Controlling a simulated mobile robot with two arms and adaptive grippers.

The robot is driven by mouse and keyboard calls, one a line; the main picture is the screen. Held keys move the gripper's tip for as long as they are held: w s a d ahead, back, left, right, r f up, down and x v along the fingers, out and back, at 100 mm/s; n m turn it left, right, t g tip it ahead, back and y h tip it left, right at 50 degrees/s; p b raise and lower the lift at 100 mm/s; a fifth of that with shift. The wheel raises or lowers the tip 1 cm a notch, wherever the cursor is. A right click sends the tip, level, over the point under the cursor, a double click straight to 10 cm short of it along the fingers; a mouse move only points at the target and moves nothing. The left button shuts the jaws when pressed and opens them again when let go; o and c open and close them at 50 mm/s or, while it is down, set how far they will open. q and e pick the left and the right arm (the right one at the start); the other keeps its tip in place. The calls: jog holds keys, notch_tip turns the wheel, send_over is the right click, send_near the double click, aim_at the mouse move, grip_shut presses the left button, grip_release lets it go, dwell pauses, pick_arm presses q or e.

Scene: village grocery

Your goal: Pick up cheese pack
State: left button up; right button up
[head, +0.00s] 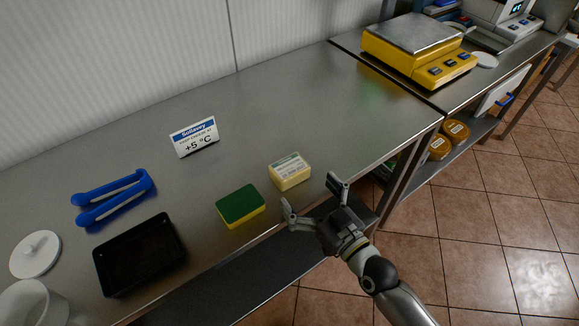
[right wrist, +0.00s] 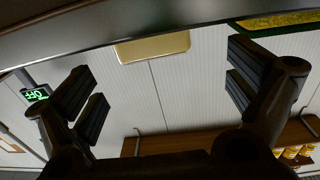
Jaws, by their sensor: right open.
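The cheese pack (head: 289,171), a pale yellow block with a printed label on top, lies on the steel counter near its front edge. My right gripper (head: 312,197) is open and empty just in front of the counter edge, with its fingers spread toward the cheese pack and apart from it. In the right wrist view a plain yellow block, likely the cheese pack (right wrist: 152,47), shows beyond the gap between the fingers (right wrist: 165,90). My left gripper is in neither view.
A green-and-yellow sponge (head: 241,206) lies close left of the cheese pack. Further left are a black tray (head: 118,286), blue tongs (head: 117,196) and a white lid (head: 35,254). A price sign (head: 195,137) stands behind. A yellow scale (head: 418,53) stands back right; the counter between is clear.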

aim_at(298, 175)
jog(key=shift+w+a, duration=0.25)
jog(key=shift+w, duration=0.15)
jog(key=x, duration=0.2)
jog(key=p+x, duration=0.1)
jog(key=x, duration=0.2)
jog(key=shift+w+d+r, duration=0.15)
jog(key=shift+d, duration=0.15)
jog(key=shift+w+a, duration=0.2)
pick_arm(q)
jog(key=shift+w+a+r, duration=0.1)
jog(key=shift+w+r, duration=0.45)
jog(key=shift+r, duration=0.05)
pick_arm(e)
jog(key=shift+c, duration=0.4)
jog(key=c, duration=1.1)
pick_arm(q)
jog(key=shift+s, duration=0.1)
